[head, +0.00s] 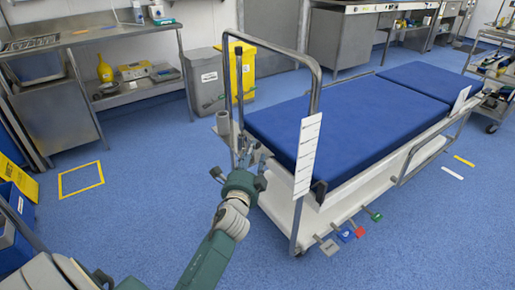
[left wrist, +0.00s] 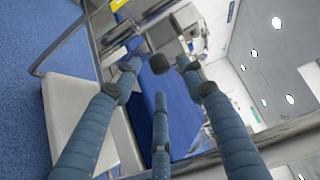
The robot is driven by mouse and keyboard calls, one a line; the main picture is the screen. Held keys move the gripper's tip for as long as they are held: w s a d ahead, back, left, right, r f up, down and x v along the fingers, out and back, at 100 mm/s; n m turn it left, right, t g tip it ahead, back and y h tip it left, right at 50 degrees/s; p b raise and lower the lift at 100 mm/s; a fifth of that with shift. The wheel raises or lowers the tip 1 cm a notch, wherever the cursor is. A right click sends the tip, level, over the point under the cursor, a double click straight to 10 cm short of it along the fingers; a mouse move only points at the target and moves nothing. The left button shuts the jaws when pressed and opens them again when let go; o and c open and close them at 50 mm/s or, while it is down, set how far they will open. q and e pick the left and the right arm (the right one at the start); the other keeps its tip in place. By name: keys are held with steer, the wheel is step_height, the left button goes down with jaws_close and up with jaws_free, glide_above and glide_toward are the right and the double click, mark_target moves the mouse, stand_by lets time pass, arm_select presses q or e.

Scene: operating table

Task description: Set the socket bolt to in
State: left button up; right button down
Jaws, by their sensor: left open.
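The operating table (head: 345,115) has a blue mattress and a metal rail frame at its near end. A grey cylindrical socket (head: 223,122) sits at the left corner of that frame. My left gripper (head: 254,153) is open at this corner, just below and right of the socket. In the left wrist view, a dark rounded knob (left wrist: 159,64) shows between the spread fingertips, apparently apart from them. It may be the socket bolt; whether it is in or out I cannot tell. The fingers hide part of the corner in the head view. My right gripper is not in view.
A white label panel (head: 307,155) hangs on the end frame. Coloured pedals (head: 346,233) stick out low at the table's near end. Grey and yellow bins (head: 240,72) stand behind, and a steel bench (head: 85,38) is at the left. The blue floor at left is mostly clear.

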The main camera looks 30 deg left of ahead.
arm_select(q)
steer(key=shift+b+x, duration=0.4)
steer(key=shift+x, duration=2.65)
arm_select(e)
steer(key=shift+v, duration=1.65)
arm_select(q)
steer(key=shift+c, duration=0.5)
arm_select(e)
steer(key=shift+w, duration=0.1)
arm_select(q)
jaws_close()
